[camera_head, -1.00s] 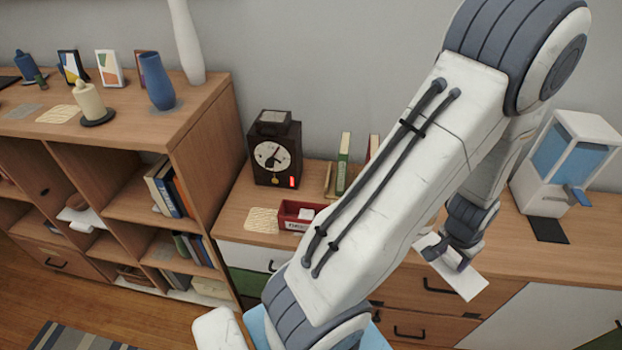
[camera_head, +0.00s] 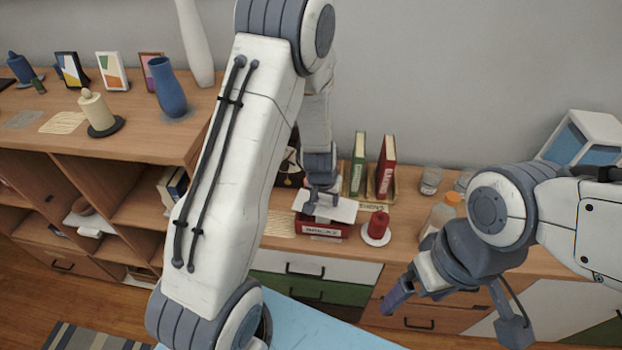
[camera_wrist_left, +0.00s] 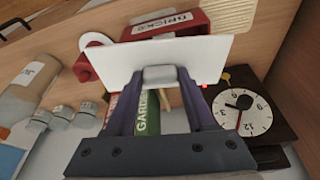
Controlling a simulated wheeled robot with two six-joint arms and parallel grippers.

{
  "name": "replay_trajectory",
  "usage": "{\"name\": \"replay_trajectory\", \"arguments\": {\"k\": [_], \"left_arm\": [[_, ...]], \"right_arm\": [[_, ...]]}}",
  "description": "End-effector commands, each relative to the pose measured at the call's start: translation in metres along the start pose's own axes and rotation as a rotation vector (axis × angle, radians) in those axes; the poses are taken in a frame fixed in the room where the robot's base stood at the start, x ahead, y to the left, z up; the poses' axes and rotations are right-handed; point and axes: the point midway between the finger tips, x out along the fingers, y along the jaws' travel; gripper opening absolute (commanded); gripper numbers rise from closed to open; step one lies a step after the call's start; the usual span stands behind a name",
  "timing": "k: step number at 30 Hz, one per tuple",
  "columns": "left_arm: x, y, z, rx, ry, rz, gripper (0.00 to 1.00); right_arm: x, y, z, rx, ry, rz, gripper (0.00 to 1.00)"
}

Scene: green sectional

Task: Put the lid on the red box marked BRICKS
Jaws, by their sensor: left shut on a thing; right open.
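The red box (camera_head: 320,229) sits on the wooden cabinet top, its white label facing me. It also shows in the left wrist view (camera_wrist_left: 165,24), where the label reads BRICKS. My left gripper (camera_head: 322,200) is shut on the lid (camera_head: 343,211), a flat white plate, by its small grey knob (camera_wrist_left: 159,75). The lid is over the box in the head view and shifted slightly right; I cannot tell whether they touch. In the left wrist view the lid (camera_wrist_left: 205,58) hides part of the box. My right gripper (camera_head: 458,308) is open and empty, in front of the cabinet.
A red candle on a white saucer (camera_head: 376,238) stands close right of the box. Green (camera_head: 358,163) and red (camera_head: 385,167) books stand behind. A dark clock (camera_wrist_left: 240,112) is near the box. Glass jars (camera_head: 431,181) and an orange-capped bottle (camera_head: 440,215) stand further right.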

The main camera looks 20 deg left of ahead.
Motion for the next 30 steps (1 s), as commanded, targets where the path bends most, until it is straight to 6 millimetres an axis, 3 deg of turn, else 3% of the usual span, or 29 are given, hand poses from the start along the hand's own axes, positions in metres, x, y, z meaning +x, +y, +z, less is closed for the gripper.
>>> {"name": "replay_trajectory", "arguments": {"k": [1,3,10,20,30], "left_arm": [[-0.01,-0.001,-0.009,-0.027,-0.006,-0.008,0.01],[-0.007,-0.003,-0.017,-0.066,-0.004,-0.022,0.01],[0.006,-0.009,-0.027,-0.142,-0.003,-0.055,0.01],[0.023,-0.012,-0.023,-0.154,-0.001,-0.06,0.01],[0.053,-0.012,-0.014,-0.154,-0.001,-0.059,0.01]], "right_arm": [[-0.027,-0.002,-0.002,-0.001,0.001,0.0,0.91],[-0.042,-0.003,-0.002,-0.003,0.001,0.0,0.91],[-0.066,-0.005,-0.004,-0.005,0.0,0.0,0.91],[-0.051,-0.004,-0.003,-0.004,0.0,0.0,0.91],[-0.017,-0.001,-0.001,0.001,0.0,0.0,0.91]]}}
